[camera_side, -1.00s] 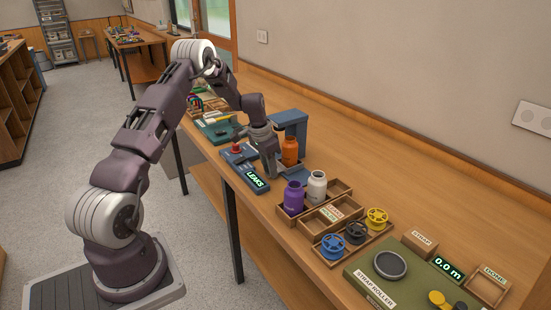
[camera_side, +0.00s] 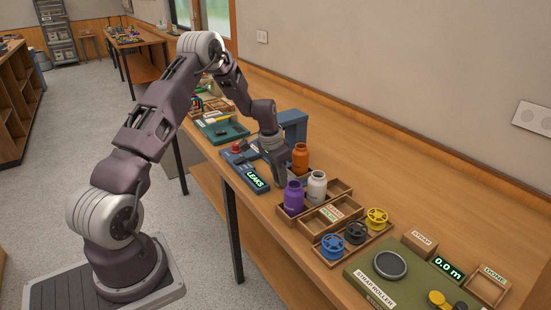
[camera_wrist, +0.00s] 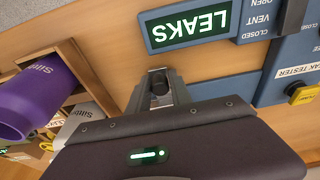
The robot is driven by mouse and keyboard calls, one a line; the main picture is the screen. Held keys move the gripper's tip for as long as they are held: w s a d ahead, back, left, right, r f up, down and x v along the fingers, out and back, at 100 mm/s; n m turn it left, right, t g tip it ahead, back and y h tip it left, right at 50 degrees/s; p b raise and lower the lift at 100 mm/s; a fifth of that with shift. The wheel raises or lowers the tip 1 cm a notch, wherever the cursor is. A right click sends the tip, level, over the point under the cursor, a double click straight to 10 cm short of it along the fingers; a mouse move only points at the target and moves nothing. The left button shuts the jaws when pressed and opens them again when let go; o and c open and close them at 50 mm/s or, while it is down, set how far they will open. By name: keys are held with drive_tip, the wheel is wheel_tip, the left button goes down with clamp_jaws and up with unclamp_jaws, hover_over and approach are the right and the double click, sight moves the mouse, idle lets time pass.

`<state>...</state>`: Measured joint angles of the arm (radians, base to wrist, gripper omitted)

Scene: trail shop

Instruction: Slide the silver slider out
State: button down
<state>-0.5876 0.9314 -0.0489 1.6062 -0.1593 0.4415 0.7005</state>
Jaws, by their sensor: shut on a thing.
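The leak tester is a blue machine with an upright column (camera_side: 294,121) and a lit LEAKS display (camera_side: 257,179), also seen in the wrist view (camera_wrist: 188,25). My gripper (camera_side: 279,182) is low at the slider's front. In the wrist view my gripper (camera_wrist: 159,82) is shut around a small dark piece, seemingly the slider's handle. My wrist hides much of the slider.
A purple bottle (camera_side: 293,197) and a white bottle (camera_side: 317,186) stand in a wooden tray just right of my gripper, close by. Colored spools (camera_side: 356,231) lie farther right. A green tray (camera_side: 222,130) lies to the left. The counter behind the tester is clear.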

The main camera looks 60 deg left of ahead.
drive_tip(key=c, duration=1.3)
unclamp_jaws()
drive_tip(key=shift+a, duration=0.1)
drive_tip(key=shift+r, duration=0.1)
drive_tip(key=shift+r, duration=3.4)
